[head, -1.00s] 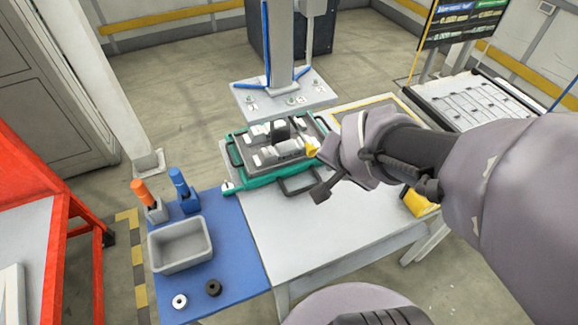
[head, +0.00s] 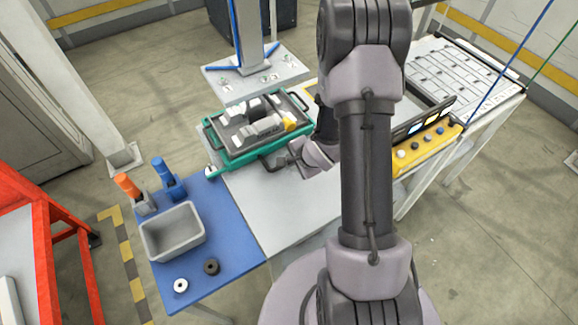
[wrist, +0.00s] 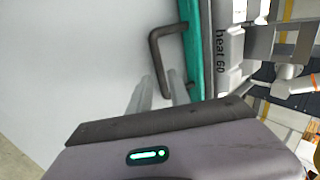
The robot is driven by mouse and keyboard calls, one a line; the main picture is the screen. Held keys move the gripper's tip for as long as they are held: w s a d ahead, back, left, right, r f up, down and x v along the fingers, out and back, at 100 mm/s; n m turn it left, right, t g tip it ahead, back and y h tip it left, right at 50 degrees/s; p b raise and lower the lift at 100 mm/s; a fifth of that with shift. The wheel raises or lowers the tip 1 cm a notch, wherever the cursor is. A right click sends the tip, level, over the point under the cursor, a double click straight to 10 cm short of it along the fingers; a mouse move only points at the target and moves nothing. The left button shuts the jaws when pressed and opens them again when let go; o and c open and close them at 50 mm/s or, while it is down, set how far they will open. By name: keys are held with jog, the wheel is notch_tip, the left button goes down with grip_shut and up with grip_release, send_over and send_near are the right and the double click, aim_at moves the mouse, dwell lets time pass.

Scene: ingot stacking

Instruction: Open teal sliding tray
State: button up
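The teal sliding tray (head: 236,163) sits at the back of the light table, with a dark grey fixture and pale blocks on it. Its dark front handle (head: 272,163) sticks out towards my arm. In the wrist view, the tray's teal edge (wrist: 192,45) and the bent handle (wrist: 156,52) are close ahead. My gripper (wrist: 158,88) has its two grey fingers apart, with the handle's lower end close between them in the picture. I cannot tell whether they touch it. In the head view, my gripper (head: 292,150) is beside the handle, its fingers partly hidden.
A blue mat (head: 205,210) at left holds a grey bin (head: 172,232), an orange-handled tool, a blue-handled tool and two small rings. A yellow button box (head: 428,150) stands right of my arm. A column on a grey base (head: 255,80) stands behind the tray. The table's front area is clear.

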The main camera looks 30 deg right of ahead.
jog(key=shift+b+x, duration=0.3)
jog(key=shift+x, duration=1.15)
grip_shut()
dwell(0.3)
